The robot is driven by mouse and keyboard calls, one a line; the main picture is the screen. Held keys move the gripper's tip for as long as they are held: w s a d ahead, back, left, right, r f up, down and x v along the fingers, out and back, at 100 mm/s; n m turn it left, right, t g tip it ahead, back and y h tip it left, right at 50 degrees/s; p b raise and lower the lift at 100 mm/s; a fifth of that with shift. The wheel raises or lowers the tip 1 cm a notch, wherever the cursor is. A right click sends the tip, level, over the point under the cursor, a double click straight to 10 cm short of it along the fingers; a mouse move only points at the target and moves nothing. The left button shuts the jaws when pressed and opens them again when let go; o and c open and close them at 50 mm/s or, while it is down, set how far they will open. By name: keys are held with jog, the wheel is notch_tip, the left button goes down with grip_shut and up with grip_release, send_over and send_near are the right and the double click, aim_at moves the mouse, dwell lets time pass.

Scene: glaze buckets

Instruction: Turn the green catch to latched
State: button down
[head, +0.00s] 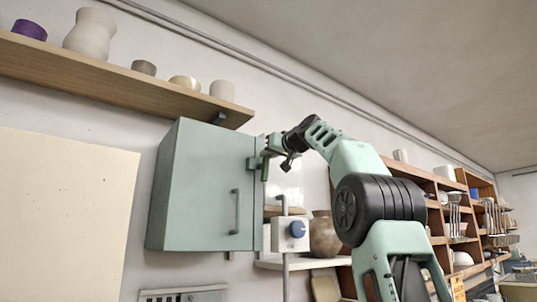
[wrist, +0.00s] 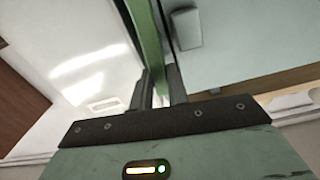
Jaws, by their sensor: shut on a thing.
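The green catch (head: 265,170) is a narrow green bar at the right edge of the pale green wall cabinet (head: 200,185). In the head view it hangs roughly upright beside a small dark block. My gripper (head: 268,152) is at the upper part of the catch. In the wrist view the green catch (wrist: 148,40) runs up between the two dark fingers of my gripper (wrist: 160,78), which is shut on it. The cabinet door (wrist: 235,45) lies right of the catch there. The catch's pivot is hard to make out.
A grey door handle (head: 235,211) stands lower on the cabinet. A switch box with a blue knob (head: 296,229) is below my gripper. A wooden shelf (head: 100,78) with pots runs above left. A brown vase (head: 324,235) stands at the right.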

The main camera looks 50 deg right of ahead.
jog(key=shift+s+d+f+m+p, duration=0.2)
jog(key=shift+d+f+m, duration=0.35)
jog(key=shift+m, duration=2.25)
jog(key=shift+s+d+f+m+p, duration=0.15)
jog(key=shift+d+f+m, duration=0.4)
jog(key=shift+m, duration=2.25)
jog(key=shift+s+d+f+m+p, duration=0.15)
jog(key=shift+d+f+m, duration=0.35)
jog(key=shift+m, duration=2.3)
jog(key=shift+w+f, duration=0.15)
jog(key=c, duration=1.4)
grip_release()
jog(key=shift+o, duration=0.2)
jog(key=b+v, duration=0.7)
jog(key=v, duration=1)
jog(key=shift+s+a, duration=0.2)
